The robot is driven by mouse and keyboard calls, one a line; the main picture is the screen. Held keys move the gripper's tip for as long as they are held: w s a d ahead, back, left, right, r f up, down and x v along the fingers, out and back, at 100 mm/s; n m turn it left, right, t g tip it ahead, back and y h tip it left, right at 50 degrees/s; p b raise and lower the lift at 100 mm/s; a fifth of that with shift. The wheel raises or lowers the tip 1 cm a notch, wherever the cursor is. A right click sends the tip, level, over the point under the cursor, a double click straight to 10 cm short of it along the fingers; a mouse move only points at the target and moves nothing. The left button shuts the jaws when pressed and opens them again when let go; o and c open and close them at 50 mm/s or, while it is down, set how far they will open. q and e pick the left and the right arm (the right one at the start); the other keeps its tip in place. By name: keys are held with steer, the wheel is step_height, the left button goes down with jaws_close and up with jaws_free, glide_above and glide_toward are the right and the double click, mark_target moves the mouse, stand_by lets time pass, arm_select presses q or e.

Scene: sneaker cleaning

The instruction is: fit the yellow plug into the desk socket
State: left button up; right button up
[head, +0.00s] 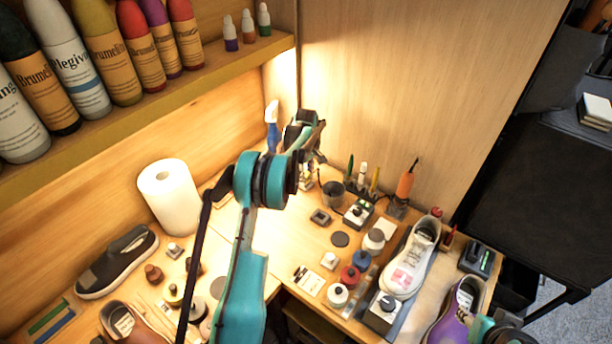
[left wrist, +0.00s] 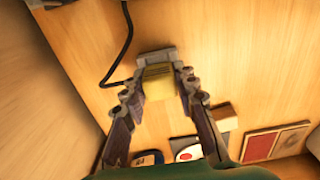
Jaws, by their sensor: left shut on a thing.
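The yellow plug (left wrist: 158,84) shows in the left wrist view between the fingers of my left gripper (left wrist: 158,88), which is shut on it. A grey block (left wrist: 155,56), which looks like the desk socket, is directly behind the plug. The plug overlaps its face, and I cannot tell whether the two touch or how deep the plug sits. In the head view my left gripper (head: 316,143) is at the back corner of the desk, by the spray bottle. The plug and socket cannot be made out there. My right gripper's fingers are not visible.
A black cable (left wrist: 126,50) loops left of the plug. In the head view a spray bottle (head: 272,125) stands beside my left arm. A paper roll (head: 168,197), a dark cup (head: 333,194), a white sneaker (head: 410,258) and several small jars crowd the desk. A bottle shelf (head: 150,98) overhangs the left.

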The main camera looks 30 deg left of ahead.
arm_select(q)
steer(key=shift+f, duration=0.15)
steer(key=o, duration=1.2)
steer(key=shift+c, duration=0.2)
step_height(320, 180, up, 12)
